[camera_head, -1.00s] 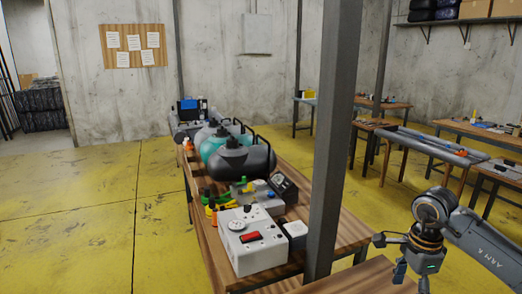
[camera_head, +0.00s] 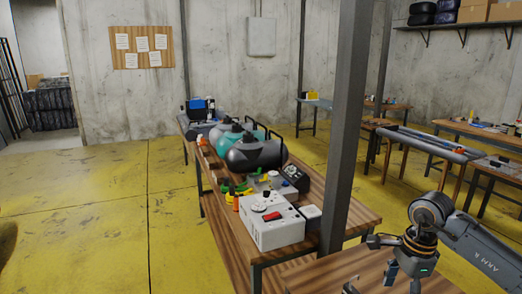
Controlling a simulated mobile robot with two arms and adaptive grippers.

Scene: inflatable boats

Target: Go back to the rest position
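My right arm comes in at the lower right, labelled "ARM R", with its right gripper (camera_head: 372,268) hanging low over a wooden surface. The gripper's fingers are partly cut off by the lower edge of the picture, and I see nothing clearly held. My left arm and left gripper are not in view.
A wooden workbench (camera_head: 232,243) stands ahead with a white box (camera_head: 270,226), a dark tank (camera_head: 255,154) and small tools. A grey post (camera_head: 343,130) rises in front of it. More tables (camera_head: 470,131) stand at the right. The yellow floor (camera_head: 110,215) at the left is clear.

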